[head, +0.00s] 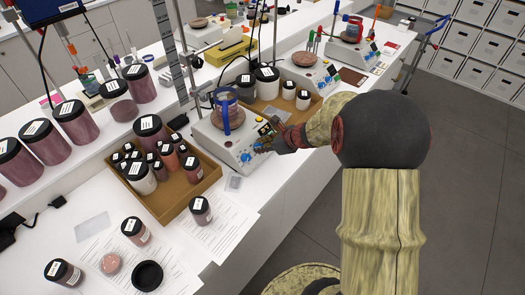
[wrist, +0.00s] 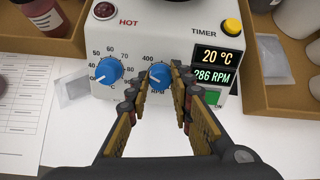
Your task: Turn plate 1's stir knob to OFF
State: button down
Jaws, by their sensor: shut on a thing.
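A white hotplate (head: 222,138) stands on the bench in front of me, its blue knobs facing my gripper. In the wrist view its panel (wrist: 152,38) shows two blue knobs, a HOT mark, a yellow TIMER button and a display (wrist: 216,65) reading 20 °C and 286 RPM. My gripper (wrist: 162,82) is shut on the right blue knob, the stir knob (wrist: 160,73), with a finger on each side. The fingers hide part of its scale; 400 shows above it. The left knob (wrist: 109,70), with a degree scale, is free. In the head view my gripper (head: 267,143) is at the panel.
A blue-handled vessel (head: 226,105) stands on the hotplate. A wooden tray of jars (head: 163,204) is at its left, another tray with white jars (head: 313,106) behind right. Further hotplates (head: 306,68) stand along the bench. Papers (head: 213,236) lie in front.

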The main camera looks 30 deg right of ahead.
jog(key=n+b, duration=0.6)
jog(key=shift+f+n+b, duration=0.25)
jog(key=shift+n+b, duration=0.05)
jog(key=shift+b, duration=0.1)
jog(key=n+b, duration=0.3)
jog(key=b, duration=0.1)
jog(key=shift+n, duration=0.4)
jog(key=shift+r+n+b, duration=0.15)
jog(key=shift+n+b, duration=0.55)
jog(key=shift+b, duration=0.05)
jog(key=c, duration=1.6)
grip_release()
jog(key=shift+c, duration=0.2)
jog(key=shift+o, duration=0.3)
jog(key=v, duration=1.2)
